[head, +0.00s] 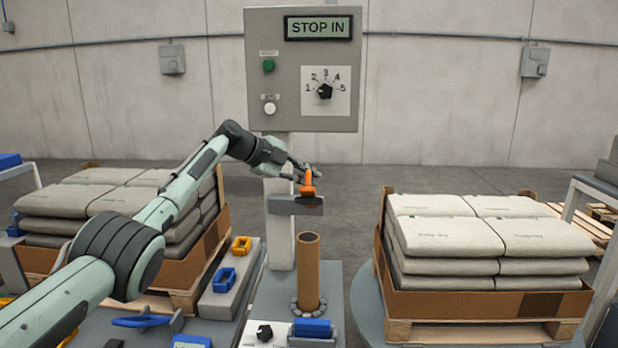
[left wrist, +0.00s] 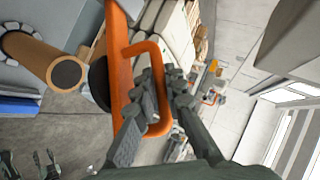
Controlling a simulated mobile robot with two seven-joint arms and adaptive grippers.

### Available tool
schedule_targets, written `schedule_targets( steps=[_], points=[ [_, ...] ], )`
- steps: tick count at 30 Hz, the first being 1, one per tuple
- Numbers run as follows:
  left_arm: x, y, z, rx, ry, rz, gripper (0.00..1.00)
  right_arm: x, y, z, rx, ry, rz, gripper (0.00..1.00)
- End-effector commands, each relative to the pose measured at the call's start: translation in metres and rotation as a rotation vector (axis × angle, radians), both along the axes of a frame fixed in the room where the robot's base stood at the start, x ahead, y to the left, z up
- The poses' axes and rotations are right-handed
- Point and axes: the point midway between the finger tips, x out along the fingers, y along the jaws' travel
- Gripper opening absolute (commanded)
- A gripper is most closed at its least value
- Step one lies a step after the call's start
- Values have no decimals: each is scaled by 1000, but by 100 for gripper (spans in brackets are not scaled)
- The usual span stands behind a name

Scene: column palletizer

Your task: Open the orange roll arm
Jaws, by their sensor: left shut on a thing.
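The orange roll arm (head: 308,184) stands upright on a grey bracket (head: 296,208) on the column below the control panel. In the left wrist view its orange loop handle (left wrist: 127,92) fills the middle. My left gripper (head: 304,172) reaches in from the left and is at the orange arm. In the left wrist view its fingers (left wrist: 160,98) are closed around one side of the handle loop. The brown cardboard tube (head: 308,270) stands upright below the bracket; its end also shows in the left wrist view (left wrist: 66,73).
A control panel (head: 285,100) with a "STOP IN" display and a dial is above. Pallets of stacked sacks stand left (head: 100,195) and right (head: 480,240). Blue (head: 223,280) and yellow (head: 241,246) parts lie on the near-left bench. Open floor lies behind the column.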

Motion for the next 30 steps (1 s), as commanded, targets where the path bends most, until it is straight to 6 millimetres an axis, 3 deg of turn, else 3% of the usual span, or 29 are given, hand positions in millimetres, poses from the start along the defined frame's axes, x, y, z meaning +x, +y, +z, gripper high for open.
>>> schedule_targets(
  steps=[4,5,7,20,30],
  points=[
    [1,0,1,0,-2,2,0,0,0,0,0,0,0,40],
    [1,0,1,0,-2,2,13,0,0,0,0,0,0,40],
    [0,0,1,0,-2,2,20,0,0,0,0,0,0,40],
    [-3,6,4,0,-4,1,20,0,0,1,0,-1,0,40],
    [-35,51,37,2,-6,2,20,0,0,1,0,0,0,40]
  ],
)
